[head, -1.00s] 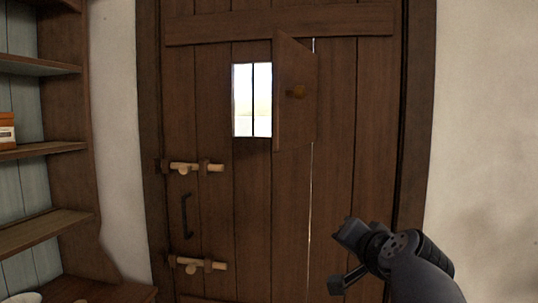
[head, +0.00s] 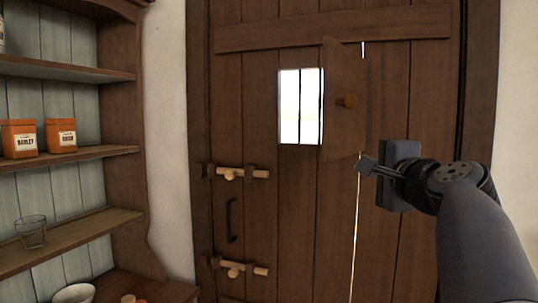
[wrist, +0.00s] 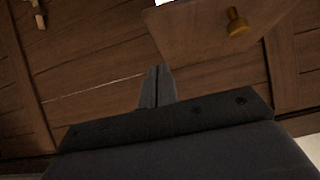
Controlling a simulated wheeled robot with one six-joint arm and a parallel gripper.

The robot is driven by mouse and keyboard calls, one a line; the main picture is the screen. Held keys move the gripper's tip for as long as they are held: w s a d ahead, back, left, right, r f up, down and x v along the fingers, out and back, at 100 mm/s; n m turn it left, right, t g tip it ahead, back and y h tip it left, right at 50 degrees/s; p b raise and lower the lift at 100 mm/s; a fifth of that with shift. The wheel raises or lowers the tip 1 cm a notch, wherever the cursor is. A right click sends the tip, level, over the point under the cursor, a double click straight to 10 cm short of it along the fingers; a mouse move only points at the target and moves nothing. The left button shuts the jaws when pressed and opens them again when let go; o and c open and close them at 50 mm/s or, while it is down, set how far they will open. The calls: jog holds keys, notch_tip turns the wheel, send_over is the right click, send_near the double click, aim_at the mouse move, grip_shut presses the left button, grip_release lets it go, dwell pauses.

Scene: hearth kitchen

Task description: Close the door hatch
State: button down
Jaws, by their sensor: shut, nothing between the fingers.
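The door hatch (head: 345,98) is a small wooden panel with a round knob (head: 347,101). It stands swung open to the right of a bright barred window opening (head: 300,106) in the dark plank door (head: 265,210). My gripper (head: 366,165) is shut and empty, below and to the right of the hatch, apart from it as far as I can tell. In the wrist view the shut fingers (wrist: 157,84) point toward the planks, with the hatch (wrist: 205,35) and its knob (wrist: 237,22) above and to the right.
Two wooden bolts (head: 240,173) and a dark handle (head: 231,220) are on the door's left side. A shelf unit (head: 125,130) with orange tins (head: 20,138) and a glass (head: 31,231) stands at the left. The space before the door's middle looks clear.

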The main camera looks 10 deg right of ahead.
aim_at(333, 157)
jog(key=shift+w+a+p, duration=0.35)
jog(key=shift+w+p, duration=0.15)
jog(key=shift+w, duration=0.85)
jog(key=shift+w+a+p, duration=0.35)
jog(key=shift+w+p, duration=0.1)
jog(key=shift+w, duration=0.85)
jog(key=shift+w+a+p, duration=0.35)
jog(key=shift+w+p, duration=0.15)
jog(key=shift+w, duration=0.85)
